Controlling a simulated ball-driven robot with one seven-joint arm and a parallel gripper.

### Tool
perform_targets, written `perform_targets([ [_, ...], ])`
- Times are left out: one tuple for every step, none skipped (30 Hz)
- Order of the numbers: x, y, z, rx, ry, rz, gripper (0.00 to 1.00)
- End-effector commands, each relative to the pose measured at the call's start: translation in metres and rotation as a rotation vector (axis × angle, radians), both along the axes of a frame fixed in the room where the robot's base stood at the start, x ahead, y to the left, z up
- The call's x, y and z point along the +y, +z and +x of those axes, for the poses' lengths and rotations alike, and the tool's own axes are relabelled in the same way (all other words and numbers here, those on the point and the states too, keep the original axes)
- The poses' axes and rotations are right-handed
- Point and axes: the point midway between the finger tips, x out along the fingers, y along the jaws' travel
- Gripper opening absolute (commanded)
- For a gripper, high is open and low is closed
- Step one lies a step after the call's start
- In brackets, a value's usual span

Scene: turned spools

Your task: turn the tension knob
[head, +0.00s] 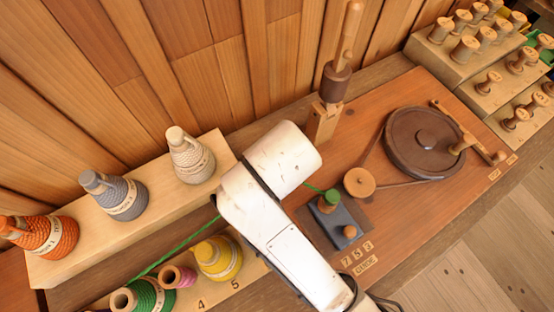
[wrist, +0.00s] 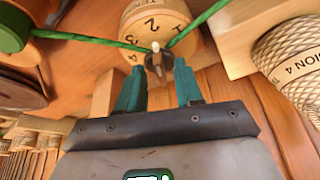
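In the wrist view, the tension knob is a small dark grip (wrist: 158,63) with a pale tip, on the face of a round wooden dial (wrist: 150,25) marked with numbers, of which 2, 3 and 4 can be read. A green thread (wrist: 215,12) passes by the grip. My gripper (wrist: 160,75) has its two teal fingers apart, one on each side of the grip. A narrow gap seems to show at each side, though contact is hard to judge. In the head view my white arm hides the dial and my gripper.
A cream cone (wrist: 295,60), its label reading "...SION 4", is close at right in the wrist view. In the head view, cones of thread stand on a ledge (head: 110,235) at left. A winder wheel (head: 424,140) and a spool rack (head: 470,70) are at right.

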Motion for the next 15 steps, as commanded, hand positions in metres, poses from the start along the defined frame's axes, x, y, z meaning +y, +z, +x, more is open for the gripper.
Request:
perform_targets([
  [0.0, 0.0001, -0.0001, 0.0, 0.0, 0.0, 0.3],
  [0.0, 0.0001, -0.0001, 0.0, 0.0, 0.0, 0.28],
  [0.0, 0.0001, -0.0001, 0.0, 0.0, 0.0, 0.24],
  [0.0, 0.0001, -0.0001, 0.0, 0.0, 0.0, 0.21],
  [0.0, 0.0001, -0.0001, 0.0, 0.0, 0.0, 0.18],
  [0.0, 0.0001, -0.0001, 0.0, 0.0, 0.0, 0.14],
  [0.0, 0.0001, -0.0001, 0.0, 0.0, 0.0, 0.11],
  [0.0001, 0.0001, -0.0001, 0.0, 0.0, 0.0, 0.08],
  [0.0, 0.0002, -0.0001, 0.0, 0.0, 0.0, 0.05],
  [0.0, 0.0001, -0.0002, 0.0, 0.0, 0.0, 0.02],
  [0.0, 0.0002, -0.0001, 0.0, 0.0, 0.0, 0.0],
  [0.0, 0.0002, -0.0001, 0.0, 0.0, 0.0, 0.0],
  [0.0, 0.0001, -0.0002, 0.0, 0.0, 0.0, 0.0],
  [0.0, 0.0002, -0.0001, 0.0, 0.0, 0.0, 0.0],
  [0.0, 0.0002, -0.0001, 0.0, 0.0, 0.0, 0.0],
])
